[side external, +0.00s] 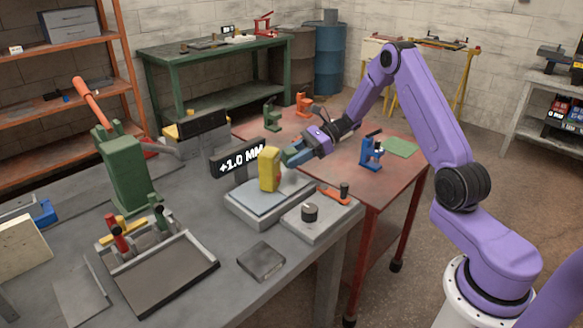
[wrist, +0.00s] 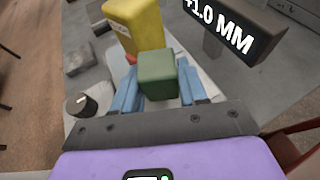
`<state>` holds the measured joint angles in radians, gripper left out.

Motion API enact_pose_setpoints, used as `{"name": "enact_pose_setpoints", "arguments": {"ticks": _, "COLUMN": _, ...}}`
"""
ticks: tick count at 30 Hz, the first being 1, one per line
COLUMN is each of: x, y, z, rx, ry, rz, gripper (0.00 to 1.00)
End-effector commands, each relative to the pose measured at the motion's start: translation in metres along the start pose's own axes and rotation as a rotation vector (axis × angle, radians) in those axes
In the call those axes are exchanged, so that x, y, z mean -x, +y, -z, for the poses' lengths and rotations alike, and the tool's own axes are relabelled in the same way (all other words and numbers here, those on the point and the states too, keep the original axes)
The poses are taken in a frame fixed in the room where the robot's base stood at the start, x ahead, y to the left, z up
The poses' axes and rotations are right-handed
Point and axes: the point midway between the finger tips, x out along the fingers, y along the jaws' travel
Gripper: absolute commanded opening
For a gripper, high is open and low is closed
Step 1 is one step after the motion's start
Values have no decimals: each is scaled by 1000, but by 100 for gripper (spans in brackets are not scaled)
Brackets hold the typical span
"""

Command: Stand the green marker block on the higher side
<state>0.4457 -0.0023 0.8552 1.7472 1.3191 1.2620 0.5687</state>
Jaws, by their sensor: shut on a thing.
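The green marker block (wrist: 158,76) sits between the blue fingers of my gripper (wrist: 160,84) in the wrist view. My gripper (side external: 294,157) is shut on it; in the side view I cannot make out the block. A yellow block (side external: 269,168) stands upright on the pale plate (side external: 250,202), just left of my fingertips. The yellow block also shows beyond the green one in the wrist view (wrist: 134,24). A dark display (side external: 237,159) behind the plate reads "+1.0 MM". Which side of the plate is higher I cannot tell by eye.
A grey box with a dark knob (side external: 310,213) stands right of the plate. A dark slab (side external: 261,261) lies in front. A grey tray (side external: 165,275) and a green press (side external: 125,170) stand left. A blue microscope-like object (side external: 371,150) stands on the red table behind.

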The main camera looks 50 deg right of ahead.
Motion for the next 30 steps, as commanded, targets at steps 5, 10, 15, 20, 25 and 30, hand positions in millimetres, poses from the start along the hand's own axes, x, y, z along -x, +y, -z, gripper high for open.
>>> {"name": "enact_pose_setpoints", "arguments": {"ticks": 5, "x": -6, "y": -7, "z": 8, "rx": 0, "ry": 0, "rz": -1, "gripper": 11}}
{"name": "enact_pose_setpoints", "arguments": {"ticks": 10, "x": -15, "y": -7, "z": 29, "rx": -2, "ry": -1, "rz": -1, "gripper": 11}}
{"name": "enact_pose_setpoints", "arguments": {"ticks": 15, "x": -17, "y": -7, "z": 35, "rx": 1, "ry": 0, "rz": 0, "gripper": 11}}
{"name": "enact_pose_setpoints", "arguments": {"ticks": 20, "x": -17, "y": -7, "z": 35, "rx": 1, "ry": 0, "rz": 0, "gripper": 11}}
{"name": "enact_pose_setpoints", "arguments": {"ticks": 25, "x": -18, "y": -7, "z": 38, "rx": 0, "ry": 0, "rz": 0, "gripper": 46}}
{"name": "enact_pose_setpoints", "arguments": {"ticks": 30, "x": -18, "y": -7, "z": 38, "rx": 1, "ry": 0, "rz": 0, "gripper": 68}}
